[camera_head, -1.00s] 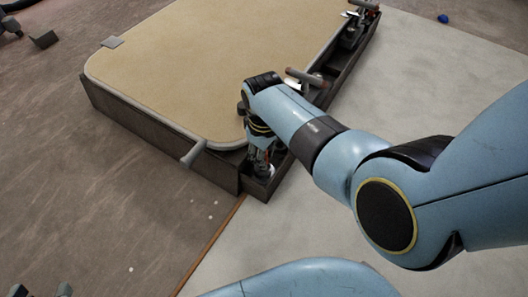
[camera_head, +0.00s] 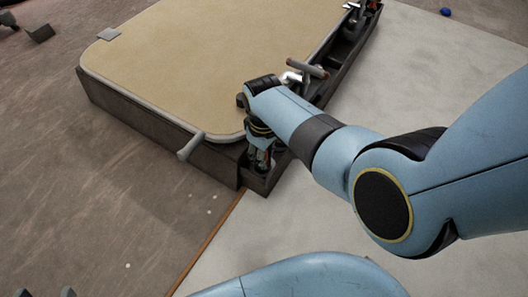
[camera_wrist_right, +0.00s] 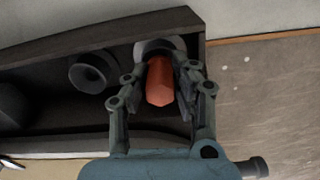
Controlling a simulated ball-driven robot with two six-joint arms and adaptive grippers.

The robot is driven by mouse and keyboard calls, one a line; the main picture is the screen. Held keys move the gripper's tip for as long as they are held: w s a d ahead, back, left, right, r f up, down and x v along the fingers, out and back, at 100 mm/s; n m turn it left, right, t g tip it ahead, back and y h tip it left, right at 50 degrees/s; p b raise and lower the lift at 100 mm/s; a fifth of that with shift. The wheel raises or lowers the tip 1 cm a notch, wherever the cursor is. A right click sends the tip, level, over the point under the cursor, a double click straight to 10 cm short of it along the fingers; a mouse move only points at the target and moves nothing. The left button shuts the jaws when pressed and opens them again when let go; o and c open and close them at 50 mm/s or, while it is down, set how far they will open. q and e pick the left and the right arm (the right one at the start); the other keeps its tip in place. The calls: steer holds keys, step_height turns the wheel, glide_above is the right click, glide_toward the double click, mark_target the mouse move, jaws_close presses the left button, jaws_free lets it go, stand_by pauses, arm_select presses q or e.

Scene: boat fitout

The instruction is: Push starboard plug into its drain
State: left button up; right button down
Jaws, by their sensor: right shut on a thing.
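My right gripper (camera_head: 262,160) reaches down into the near corner of the dark trough along the boat's right side. In the right wrist view its fingers (camera_wrist_right: 160,98) are on both sides of an orange plug (camera_wrist_right: 160,82), shut on it. A grey round drain ring (camera_wrist_right: 158,45) is at the plug's far end. The plug covers part of the ring, so I cannot tell how deep it sits. Two dark fingertips of my left gripper (camera_head: 44,293) show apart at the bottom left edge, with nothing visible between them.
A second grey ring (camera_wrist_right: 92,72) stands in the same trough (camera_wrist_right: 60,112). The tan deck (camera_head: 195,65) lies beside it. A grey-brown handle (camera_head: 308,68) sticks up farther along the trough. A bar (camera_head: 190,146) juts from the near deck edge. Pale floor (camera_head: 430,90) to the right is largely clear.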

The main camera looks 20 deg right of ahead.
steer(key=shift+f, duration=0.25)
steer(key=c, duration=1)
jaws_free()
steer(key=shift+r, duration=0.1)
steer(key=shift+r, duration=0.1)
